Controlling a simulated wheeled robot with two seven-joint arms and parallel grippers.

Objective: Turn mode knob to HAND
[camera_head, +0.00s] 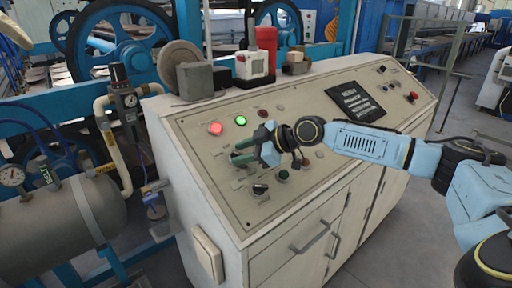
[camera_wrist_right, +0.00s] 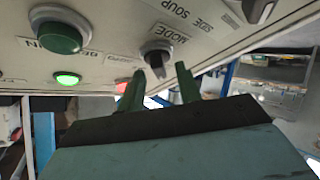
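The mode knob (camera_wrist_right: 157,57) is a dark knob on a pale ring beneath the label MODE in the right wrist view. Its grip points down in that picture, roughly between my right gripper's two green fingertips (camera_wrist_right: 160,70). The fingers are apart, with no contact visible. In the head view my right gripper (camera_head: 238,152) is at the left part of the sloped control panel (camera_head: 330,130) and hides the mode knob there. The HAND mark cannot be read. My left gripper is not in view.
Near the gripper are a lit red button (camera_head: 214,128), a lit green button (camera_head: 240,120), a black knob (camera_head: 260,188) and a dark green button (camera_head: 283,175). A red-and-white device (camera_head: 256,62) stands on the cabinet top. A tank with pipes (camera_head: 70,220) is at the left.

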